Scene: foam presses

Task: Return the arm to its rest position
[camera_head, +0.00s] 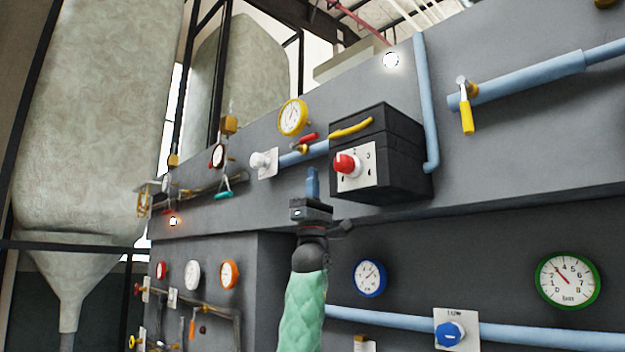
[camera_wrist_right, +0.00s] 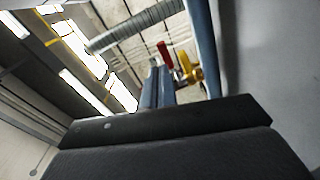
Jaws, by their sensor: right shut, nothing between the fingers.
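My right gripper (camera_head: 312,180) is in the middle of the head view, in front of the grey panel (camera_head: 490,160), with its blue fingers pointing up. It is shut and empty. The green sleeve below it is my right arm. In the right wrist view the closed blue fingers (camera_wrist_right: 158,85) stand above the dark gripper body. My left gripper is not in view.
A black box (camera_head: 400,150) with a red knob (camera_head: 346,164) and yellow handle (camera_head: 350,128) sits right of my gripper. A yellow gauge (camera_head: 293,117) is above left. A blue gauge (camera_head: 369,277), blue knob (camera_head: 450,334) and green gauge (camera_head: 567,280) are lower right.

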